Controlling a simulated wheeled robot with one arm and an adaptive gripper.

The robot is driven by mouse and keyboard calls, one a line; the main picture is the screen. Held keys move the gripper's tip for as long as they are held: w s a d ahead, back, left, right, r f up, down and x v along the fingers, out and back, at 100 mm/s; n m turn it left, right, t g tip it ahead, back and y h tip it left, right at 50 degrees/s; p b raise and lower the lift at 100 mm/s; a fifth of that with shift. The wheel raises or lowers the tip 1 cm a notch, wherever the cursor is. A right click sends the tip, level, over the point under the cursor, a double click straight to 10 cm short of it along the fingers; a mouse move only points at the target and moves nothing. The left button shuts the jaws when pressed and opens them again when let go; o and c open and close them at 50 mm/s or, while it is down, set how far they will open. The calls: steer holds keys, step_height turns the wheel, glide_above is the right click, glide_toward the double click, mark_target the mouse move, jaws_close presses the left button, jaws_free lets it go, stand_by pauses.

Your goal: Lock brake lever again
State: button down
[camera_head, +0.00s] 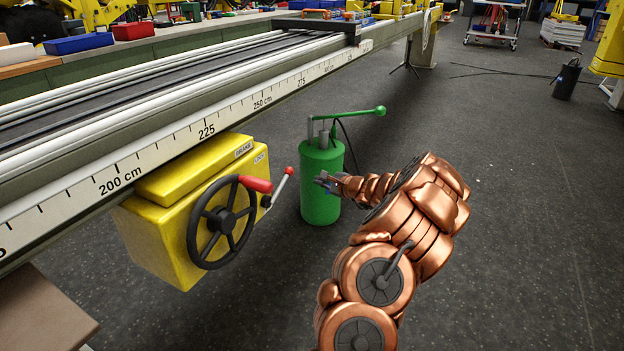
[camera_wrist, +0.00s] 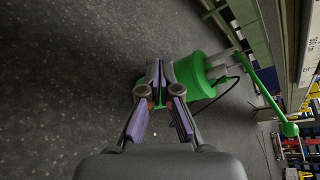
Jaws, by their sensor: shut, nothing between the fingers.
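The yellow brake box (camera_head: 160,240) hangs under the rail in the head view. It carries a black handwheel (camera_head: 206,255) with a red handle (camera_head: 256,184). A thin silver lever with a red tip (camera_head: 289,171), which looks like the brake lever, angles up and right from the box's right side. The lever is not visible there.
The green pump (camera_head: 319,205) stands on the floor, its handle (camera_head: 350,114) reaching right; its body also shows beside the fingers in the wrist view (camera_wrist: 198,74). The long rail (camera_head: 180,152) with a scale runs above the box.

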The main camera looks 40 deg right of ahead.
mark_target(281, 186)
steer(key=a+b+x, duration=0.1)
steer(key=b+x, duration=0.1)
steer(key=x, duration=0.7)
steer(key=shift+s+a+r+b, duration=0.25)
steer(key=shift+a+r+b, duration=0.5)
steer(key=shift+a+r, duration=0.55)
steer(key=shift+w+r, duration=0.1)
steer(key=shift+r, duration=0.1)
